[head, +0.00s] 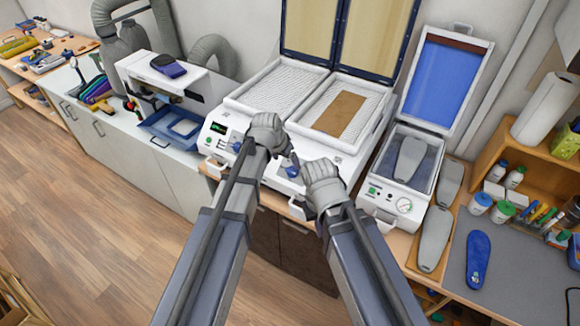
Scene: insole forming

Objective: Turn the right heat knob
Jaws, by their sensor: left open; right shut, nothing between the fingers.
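A white heating unit (222,149) with two open trays stands on the counter, its raised lid behind. My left gripper (273,124) is open, over the front edge of the unit between the two knobs. My arms and hands hide part of the front panel.
A tan sheet (340,113) lies in the right tray. A vacuum press (408,190) with a raised blue lid stands to the right, near grey insole forms (434,238) and a blue insole (478,258). A blue tray (170,130) sits to the left.

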